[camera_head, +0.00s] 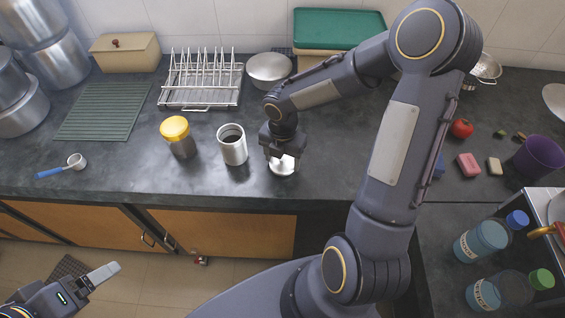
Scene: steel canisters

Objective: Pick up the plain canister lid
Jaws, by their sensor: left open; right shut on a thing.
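The plain canister lid (282,166) is a round steel disc low over the dark counter, directly under my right gripper (284,156). My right gripper points down and is shut on the lid; its fingers partly hide the top. I cannot tell whether the lid touches the counter. An open steel canister (233,146) with dark contents stands upright just left of the lid. My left gripper (88,282) is open and empty at the lower left, over the floor in front of the counter.
A yellow-lidded jar (178,138) stands left of the open canister. A blue-handled scoop (62,167) lies at the left. My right arm covers much of the right side. The front counter strip is clear.

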